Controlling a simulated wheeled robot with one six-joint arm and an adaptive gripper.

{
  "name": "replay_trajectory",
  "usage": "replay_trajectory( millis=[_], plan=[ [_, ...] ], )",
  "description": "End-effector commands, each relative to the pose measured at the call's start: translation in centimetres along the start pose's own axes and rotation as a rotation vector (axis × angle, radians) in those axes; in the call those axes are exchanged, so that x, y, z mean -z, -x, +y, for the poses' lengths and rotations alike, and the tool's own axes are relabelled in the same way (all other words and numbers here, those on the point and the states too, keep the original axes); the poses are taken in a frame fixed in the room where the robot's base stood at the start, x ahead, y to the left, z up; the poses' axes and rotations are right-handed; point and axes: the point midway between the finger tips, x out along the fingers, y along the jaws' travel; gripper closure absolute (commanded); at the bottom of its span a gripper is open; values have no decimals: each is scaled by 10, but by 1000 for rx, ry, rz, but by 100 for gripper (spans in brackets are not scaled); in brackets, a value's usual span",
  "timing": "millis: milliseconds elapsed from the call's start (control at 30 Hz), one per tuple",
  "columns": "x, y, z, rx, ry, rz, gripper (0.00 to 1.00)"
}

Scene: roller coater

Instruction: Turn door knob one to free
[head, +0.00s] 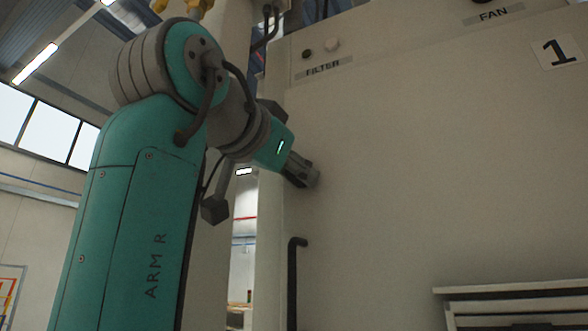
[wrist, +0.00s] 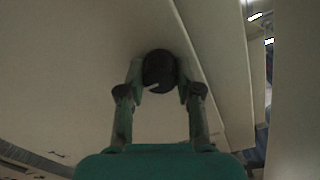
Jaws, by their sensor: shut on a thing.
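Door knob one is a round black knob (wrist: 158,71) on the cream machine panel, with a short pale mark on its face. In the wrist view it sits between the two fingertips of my gripper (wrist: 160,82), which is shut on it. In the head view my gripper (head: 305,175) reaches the panel (head: 420,180) near its left edge, and the knob itself is hidden there behind the gripper. I cannot tell from the pale mark which setting the knob is at.
A black vertical handle (head: 292,285) is on the panel below my gripper. FILTER (head: 323,69) and FAN (head: 494,14) labels with knobs are above, and a number 1 sign (head: 558,52) is at upper right. A pale ledge (head: 515,290) juts out at lower right.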

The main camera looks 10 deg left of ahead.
Motion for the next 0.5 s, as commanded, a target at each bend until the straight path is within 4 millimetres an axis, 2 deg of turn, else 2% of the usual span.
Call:
replay_trajectory(
  millis=[267, 300, 367, 500],
  plan=[
    [0, 0, 0, 0, -5, 0, 100],
    [0, 0, 0, 0, -5, 0, 56],
    [0, 0, 0, 0, -4, 0, 41],
    [0, 0, 0, 0, -4, 0, 40]
  ],
)
